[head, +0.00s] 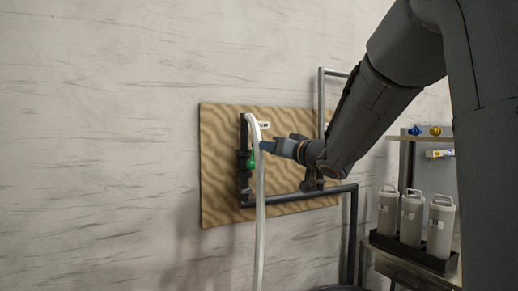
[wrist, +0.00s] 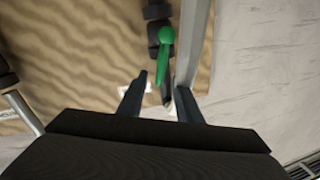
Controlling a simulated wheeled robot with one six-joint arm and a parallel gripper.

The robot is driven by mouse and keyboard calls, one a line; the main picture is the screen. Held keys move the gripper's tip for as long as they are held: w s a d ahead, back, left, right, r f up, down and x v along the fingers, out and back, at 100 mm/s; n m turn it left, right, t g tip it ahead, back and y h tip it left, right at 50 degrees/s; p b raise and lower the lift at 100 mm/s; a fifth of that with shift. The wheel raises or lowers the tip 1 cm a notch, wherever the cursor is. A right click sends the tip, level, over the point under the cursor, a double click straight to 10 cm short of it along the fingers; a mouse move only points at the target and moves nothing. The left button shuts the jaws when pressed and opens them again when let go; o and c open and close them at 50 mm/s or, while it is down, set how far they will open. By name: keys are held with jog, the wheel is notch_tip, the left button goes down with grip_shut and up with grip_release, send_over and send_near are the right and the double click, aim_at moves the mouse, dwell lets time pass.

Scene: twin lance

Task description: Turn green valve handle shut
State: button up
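The green valve handle (head: 251,161) shows in the head view on a dark vertical pipe (head: 243,150) in front of a tan wavy-patterned board, partly hidden by a pale hose. In the wrist view the handle (wrist: 164,52) has a rounded hub and a narrow lever whose end points down toward my gripper. My gripper (wrist: 162,82) is open there, one dark finger on each side, with the lever's end at or near the gap between the fingertips. Contact cannot be told. In the head view my gripper (head: 266,146) reaches in from the right, beside the hose.
The pale hose (head: 260,210) hangs close in front of the handle; a pale strip (wrist: 191,40) runs just right of it in the wrist view. A dark pipe (head: 300,196) crosses below my arm. Several grey canisters (head: 411,219) stand in a tray at right. The left wall is clear.

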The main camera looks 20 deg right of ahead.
aim_at(253, 153)
jog(key=v, duration=0.2)
jog(key=shift+s+d, duration=0.1)
jog(key=shift+s, duration=0.2)
jog(key=c, duration=0.7)
jog(key=shift+s+r+n, duration=0.15)
jog(key=shift+n, duration=0.45)
grip_shut()
jog(key=s+a+n+h+p, duration=0.1)
jog(key=s+a+n+p, duration=0.4)
jog(key=n, duration=1.1)
jog(key=r+p+x, duration=0.1)
jog(key=p+x, duration=0.3)
jog(key=x, duration=0.6)
jog(key=shift+w+d+f+p, duration=0.1)
jog(key=shift+d+f+p, duration=0.15)
jog(key=shift+d, duration=0.4)
jog(key=shift+s+d+f+p, duration=0.1)
jog(key=shift+d+p, duration=0.2)
jog(key=shift+d, duration=0.35)
jog(key=shift+w+d+f+p, duration=0.1)
jog(key=shift+d+f+p, duration=0.15)
jog(key=shift+d, duration=0.4)
